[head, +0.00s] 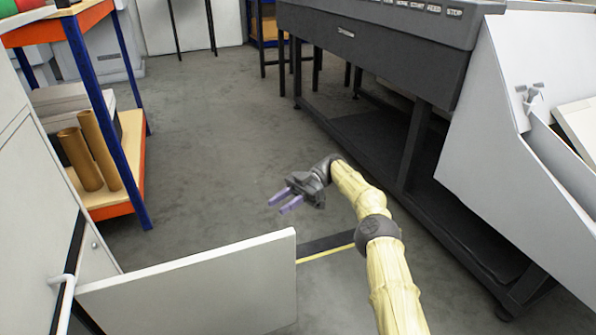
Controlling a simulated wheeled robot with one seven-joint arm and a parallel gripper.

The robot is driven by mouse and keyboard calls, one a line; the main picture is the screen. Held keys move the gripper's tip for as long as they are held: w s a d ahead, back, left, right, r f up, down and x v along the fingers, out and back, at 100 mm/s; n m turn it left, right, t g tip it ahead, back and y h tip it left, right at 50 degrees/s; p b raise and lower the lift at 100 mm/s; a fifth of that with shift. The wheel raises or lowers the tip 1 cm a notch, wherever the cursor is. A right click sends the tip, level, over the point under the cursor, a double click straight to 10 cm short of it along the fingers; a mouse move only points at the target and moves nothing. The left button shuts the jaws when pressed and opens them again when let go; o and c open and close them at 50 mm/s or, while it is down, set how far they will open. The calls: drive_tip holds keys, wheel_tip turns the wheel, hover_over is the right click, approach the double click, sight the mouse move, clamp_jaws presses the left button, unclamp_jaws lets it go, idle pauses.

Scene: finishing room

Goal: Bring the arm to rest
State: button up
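My gripper (281,202) is in the middle of the head view, at the end of my yellow-sleeved arm. Its two purple fingers point to the left and stand apart, with nothing between them. It is in free air above the grey floor, beyond the top edge of a white panel (200,290) and touching nothing that I can see. The arm reaches up from the bottom of the picture and bends left at the wrist.
The white panel, seemingly an open cabinet door, stands at the lower left by a cabinet (28,190). A blue and orange shelf (118,150) with brown rolls is at left. A large dark machine (400,45) lines the right. Bare floor (205,130) lies between.

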drive_tip(key=w+a+r+m+t+y+p, duration=0.1)
drive_tip(key=a+r+m+t+y+p, duration=0.45)
drive_tip(key=r, duration=0.85)
drive_tip(key=w+a+r+m+t+y+p, duration=0.15)
drive_tip(key=a+r+t+p, duration=0.5)
drive_tip(key=r, duration=0.65)
drive_tip(key=s+d+f+m+t+h+p, duration=0.2)
drive_tip(key=d+m+t+h+p, duration=0.4)
drive_tip(key=d+m+t+h, duration=1)
drive_tip(key=s+d+f+m+g+h+p, duration=0.1)
drive_tip(key=s+d+m+g+h+p, duration=0.15)
drive_tip(key=s+d+g, duration=0.65)
drive_tip(key=s+d+f+m+g+h+p, duration=0.1)
drive_tip(key=s+d+f+g+p, duration=0.2)
drive_tip(key=s+d, duration=1)
drive_tip(key=s+a+r+p, duration=0.1)
drive_tip(key=s+r+p, duration=0.1)
drive_tip(key=r+p, duration=1.7)
drive_tip(key=s+a+r+g+p, duration=0.1)
drive_tip(key=s+r+p, duration=0.1)
drive_tip(key=r+p, duration=1.6)
drive_tip(key=shift+s+a+r+y+p, duration=0.2)
drive_tip(key=shift+a+r+y+p, duration=0.2)
drive_tip(key=shift+r, duration=0.55)
